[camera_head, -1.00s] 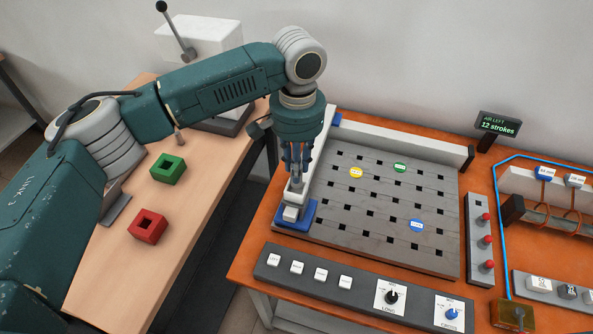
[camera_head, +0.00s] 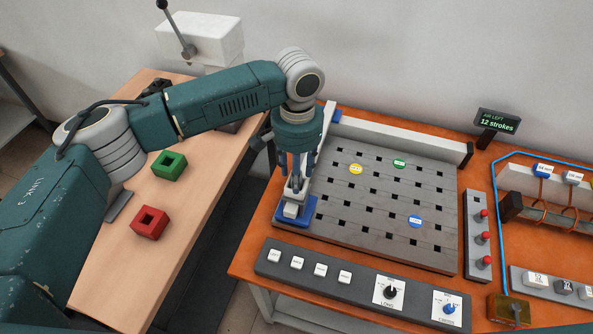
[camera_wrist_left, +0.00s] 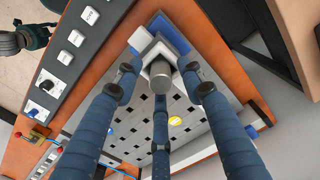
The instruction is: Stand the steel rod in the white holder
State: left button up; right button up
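The steel rod (camera_wrist_left: 160,82) stands between the spread fingers of my left gripper (camera_wrist_left: 160,88) in the left wrist view, seen nearly end-on, with gaps to the side fingers. The white holder (camera_wrist_left: 142,41) on its blue base (camera_wrist_left: 168,32) lies just beyond the rod. In the head view my left gripper (camera_head: 295,180) points down directly over the white holder (camera_head: 291,209) at the left edge of the grey plate. The rod looks upright with its foot at the holder; how deep it sits is hidden. My right gripper does not show clearly in either view.
The slotted plate (camera_head: 380,238) carries yellow, green and blue discs. A button panel (camera_head: 320,288) runs along the front. Red (camera_head: 150,223) and green (camera_head: 169,165) square blocks lie on the wooden bench. A white rail (camera_head: 400,143) runs behind the plate.

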pick_arm(q)
notch_tip(320, 180, up, 13)
jog(key=b, duration=0.3)
jog(key=shift+f+b, duration=0.2)
jog(key=shift+b, duration=0.2)
jog(key=shift+f, duration=0.1)
dwell(0.5)
